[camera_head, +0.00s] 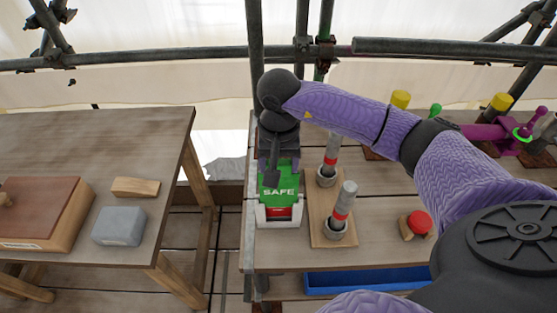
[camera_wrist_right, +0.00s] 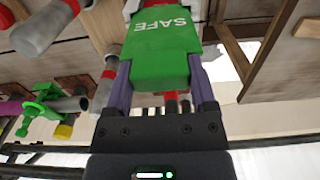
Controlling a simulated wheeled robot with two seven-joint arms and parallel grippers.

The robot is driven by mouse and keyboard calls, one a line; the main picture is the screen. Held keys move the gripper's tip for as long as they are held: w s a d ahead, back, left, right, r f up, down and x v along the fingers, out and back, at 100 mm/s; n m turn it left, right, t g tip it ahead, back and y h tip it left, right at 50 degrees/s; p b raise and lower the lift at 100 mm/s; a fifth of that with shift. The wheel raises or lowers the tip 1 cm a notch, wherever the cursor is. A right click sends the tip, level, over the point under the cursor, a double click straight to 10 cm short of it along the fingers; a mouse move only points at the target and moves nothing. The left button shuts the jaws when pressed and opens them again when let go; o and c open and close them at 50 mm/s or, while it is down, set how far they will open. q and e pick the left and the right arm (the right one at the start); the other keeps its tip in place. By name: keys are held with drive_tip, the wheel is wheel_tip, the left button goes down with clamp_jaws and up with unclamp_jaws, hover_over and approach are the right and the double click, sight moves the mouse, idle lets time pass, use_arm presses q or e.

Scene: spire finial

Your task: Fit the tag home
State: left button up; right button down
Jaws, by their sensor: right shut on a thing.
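The green tag marked SAFE (camera_head: 279,188) is in my right gripper (camera_head: 278,163), whose purple fingers grip its two sides. The tag also shows large in the right wrist view (camera_wrist_right: 163,45), between the fingers. A white holder (camera_head: 263,220) with a red panel stands at the left end of the right bench. The tag's lower part overlaps the holder's upper part, and white side walls flank the tag's far end in the wrist view. How deep the tag sits is hidden. My left gripper is not in view.
Two grey posts with red bands (camera_head: 343,200) stand in sockets on a wooden board (camera_head: 318,228) just right of the holder. A red knob (camera_head: 419,222) lies farther right. A blue tray (camera_head: 365,279) is below the bench. The left table holds a grey block (camera_head: 119,226).

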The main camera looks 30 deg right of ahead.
drive_tip(key=shift+f+b, duration=3.55)
drive_tip(key=shift+f, duration=0.6)
unclamp_jaws()
drive_tip(key=shift+r+p, duration=1.55)
drive_tip(key=shift+r, duration=0.7)
drive_tip(key=shift+r+p, duration=1.55)
drive_tip(key=shift+r, duration=0.75)
